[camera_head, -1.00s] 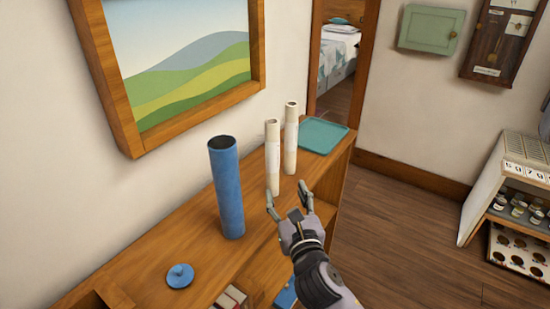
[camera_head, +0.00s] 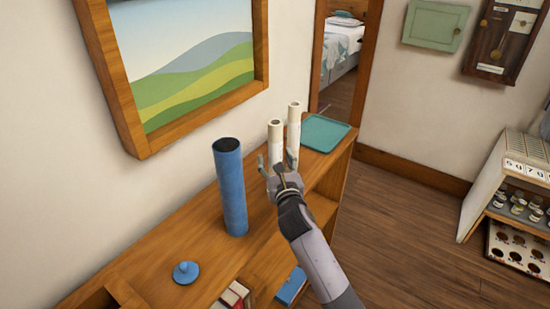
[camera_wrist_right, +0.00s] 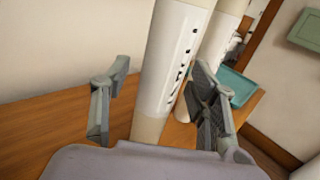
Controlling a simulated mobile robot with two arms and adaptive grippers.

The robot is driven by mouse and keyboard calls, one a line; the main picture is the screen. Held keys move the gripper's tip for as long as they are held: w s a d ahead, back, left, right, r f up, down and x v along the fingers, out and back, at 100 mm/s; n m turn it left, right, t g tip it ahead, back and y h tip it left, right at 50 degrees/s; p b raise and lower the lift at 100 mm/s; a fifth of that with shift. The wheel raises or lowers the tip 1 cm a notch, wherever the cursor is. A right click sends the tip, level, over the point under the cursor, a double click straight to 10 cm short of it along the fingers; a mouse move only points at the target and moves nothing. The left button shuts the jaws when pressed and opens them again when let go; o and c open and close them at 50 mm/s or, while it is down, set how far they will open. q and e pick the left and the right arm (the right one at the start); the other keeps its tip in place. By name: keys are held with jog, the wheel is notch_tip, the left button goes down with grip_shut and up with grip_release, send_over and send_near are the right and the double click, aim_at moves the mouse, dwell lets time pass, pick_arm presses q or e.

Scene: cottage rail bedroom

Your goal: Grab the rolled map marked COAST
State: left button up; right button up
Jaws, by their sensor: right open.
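Two upright cream rolled maps stand on the wooden shelf top. The nearer rolled map (camera_head: 275,137) also shows in the right wrist view (camera_wrist_right: 170,70), between my open fingers, with dark lettering turned edge-on that I cannot read. The farther rolled map (camera_head: 293,128) stands just behind and to the right; it also shows in the right wrist view (camera_wrist_right: 220,40). Which one is marked COAST cannot be told. My right gripper (camera_head: 277,164) is open around the nearer map, with gaps visible beside it; its fingers (camera_wrist_right: 160,100) flank the tube. My left gripper is not in view.
A tall blue tube (camera_head: 230,190) stands left of my right gripper, with a blue lid (camera_head: 186,272) on the shelf top (camera_head: 150,270). A teal tray (camera_head: 326,132) lies behind the maps. Red and blue books (camera_head: 235,294) sit below. The wall is close on the left.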

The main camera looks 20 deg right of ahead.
jog(key=shift+w, duration=0.25)
jog(key=shift+s, duration=0.1)
jog(key=shift+c, duration=0.3)
grip_shut()
